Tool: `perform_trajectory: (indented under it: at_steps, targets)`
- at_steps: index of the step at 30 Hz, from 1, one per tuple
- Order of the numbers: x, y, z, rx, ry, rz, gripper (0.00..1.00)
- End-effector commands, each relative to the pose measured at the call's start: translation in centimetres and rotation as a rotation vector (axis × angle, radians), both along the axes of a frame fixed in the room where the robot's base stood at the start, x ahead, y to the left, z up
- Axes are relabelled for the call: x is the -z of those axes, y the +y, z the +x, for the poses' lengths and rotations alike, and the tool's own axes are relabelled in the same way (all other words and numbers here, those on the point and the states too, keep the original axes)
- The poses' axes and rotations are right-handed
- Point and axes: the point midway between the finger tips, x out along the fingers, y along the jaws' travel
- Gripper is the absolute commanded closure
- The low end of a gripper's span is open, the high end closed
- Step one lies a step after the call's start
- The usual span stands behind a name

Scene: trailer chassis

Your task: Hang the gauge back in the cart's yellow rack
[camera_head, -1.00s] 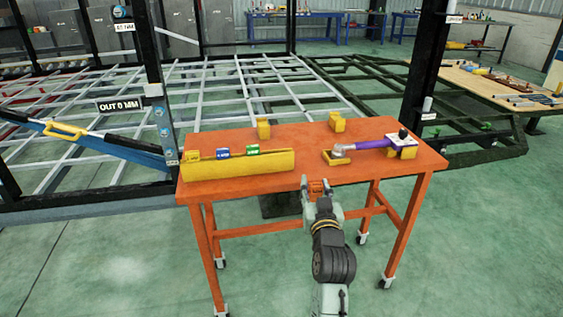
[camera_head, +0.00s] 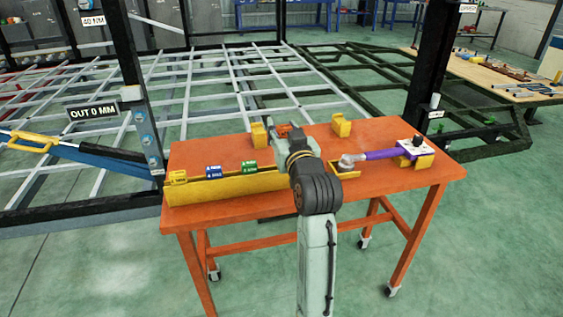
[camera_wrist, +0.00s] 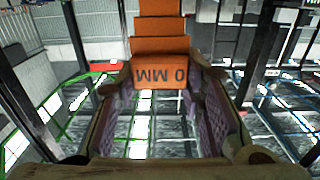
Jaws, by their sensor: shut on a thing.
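My gripper (camera_head: 284,131) is shut on the orange stepped gauge (camera_wrist: 160,77), which reads "0 MM" and sits between the fingers in the wrist view. In the head view a bit of the orange gauge (camera_head: 283,130) shows beyond my wrist, above the back half of the orange cart (camera_head: 290,205). Two upright yellow holders, left (camera_head: 259,135) and right (camera_head: 341,126), stand apart at the cart's back, with the gauge between them in the picture. A long yellow trough (camera_head: 225,187) lies at the front left. I cannot tell which yellow part is the rack. My arm hides the trough's right end.
Small yellow, blue (camera_head: 213,171) and green (camera_head: 250,168) blocks stand at the trough. A purple-handled tool (camera_head: 380,155) rests across yellow supports at the cart's right. Dark uprights (camera_head: 135,90) of the trailer frame stand beyond the cart.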

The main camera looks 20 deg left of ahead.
Motion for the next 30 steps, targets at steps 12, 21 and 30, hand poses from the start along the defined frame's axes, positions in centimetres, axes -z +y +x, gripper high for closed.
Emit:
perform_trajectory:
  at_steps: [12,21,30]
  targets:
    - [5.8,0.0,0.0,0.000,0.004,-0.001,0.91]
    - [7.5,0.0,0.0,0.000,-0.002,0.001,0.91]
    - [8.1,0.0,0.0,0.000,-0.002,0.001,0.91]
